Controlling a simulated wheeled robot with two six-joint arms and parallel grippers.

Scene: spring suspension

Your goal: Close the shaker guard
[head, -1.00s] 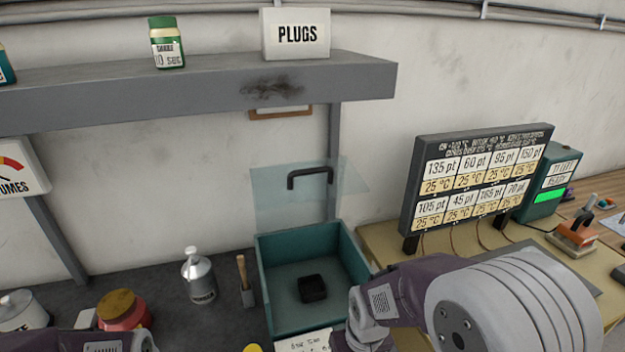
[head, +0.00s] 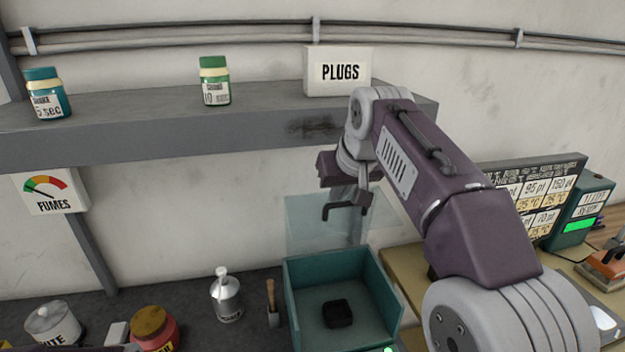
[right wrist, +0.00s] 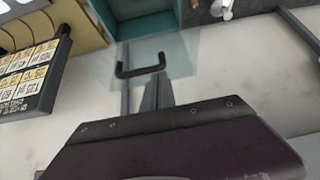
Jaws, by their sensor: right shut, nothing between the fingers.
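The shaker is a teal open-topped box (head: 290,300) on the dark bench, with a small black block (head: 338,314) inside. Its guard (head: 305,228) is a clear panel standing up at the back edge, so the box is uncovered. The guard has a black handle (head: 332,210), which also shows in the right wrist view (right wrist: 140,71). My right gripper (head: 362,200) is in front of the wall near the handle, shut and empty; whether it touches the handle cannot be told. In the right wrist view its fingers (right wrist: 158,88) point toward the panel. My left gripper is not clearly visible.
A shelf (head: 200,130) with jars and a PLUGS box (head: 337,72) runs above. A bottle (head: 226,297) and a brush (head: 271,303) stand left of the shaker. A display board (head: 545,185) is at the right.

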